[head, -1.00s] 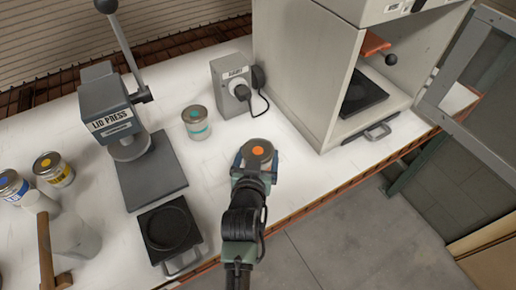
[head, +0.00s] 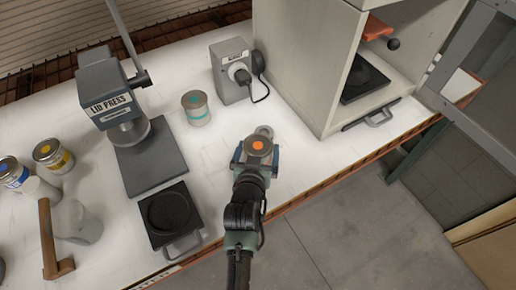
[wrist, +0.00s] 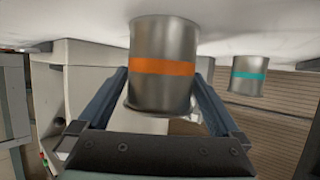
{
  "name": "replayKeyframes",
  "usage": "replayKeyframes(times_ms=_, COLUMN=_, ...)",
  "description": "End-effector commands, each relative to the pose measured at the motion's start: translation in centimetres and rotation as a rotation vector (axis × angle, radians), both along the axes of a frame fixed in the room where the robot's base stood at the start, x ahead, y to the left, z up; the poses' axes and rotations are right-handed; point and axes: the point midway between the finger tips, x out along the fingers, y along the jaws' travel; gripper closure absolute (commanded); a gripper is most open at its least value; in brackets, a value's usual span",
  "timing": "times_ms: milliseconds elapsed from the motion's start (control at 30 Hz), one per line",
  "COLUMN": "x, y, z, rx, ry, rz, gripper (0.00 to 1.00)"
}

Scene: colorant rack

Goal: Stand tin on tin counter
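The tin held at my gripper has a grey metal body with an orange band and an orange dot on its lid (head: 258,146). In the wrist view the tin (wrist: 162,90) is between the two fingers, which meet its sides. My gripper (head: 255,152) is shut on it, over the front part of the white counter (head: 215,150). The wrist picture is upside down, with the counter (wrist: 85,22) at the top. I cannot tell whether the tin's base touches the counter. A teal-banded tin (head: 196,108) stands on the counter behind, also in the wrist view (wrist: 248,75).
The lid press (head: 110,100) and a black round-recessed plate (head: 170,212) stand left. Blue and yellow tins (head: 53,156) and a mallet (head: 47,235) are farther left. A socket box (head: 230,70) is behind, an open cabinet (head: 300,70) right. Counter around my gripper is clear.

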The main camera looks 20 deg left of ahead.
Motion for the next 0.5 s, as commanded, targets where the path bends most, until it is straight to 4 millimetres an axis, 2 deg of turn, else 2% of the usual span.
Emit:
replayKeyframes(times_ms=167, x=-0.1, y=0.0, z=0.5, rx=0.000, ry=0.000, rz=0.000, gripper=0.00)
replayKeyframes(times_ms=367, x=-2.5, y=-0.7, z=1.2, rx=0.001, ry=0.001, rz=0.000, gripper=0.00)
replayKeyframes(times_ms=500, x=-4.9, y=-1.3, z=2.2, rx=0.001, ry=0.001, rz=0.000, gripper=0.00)
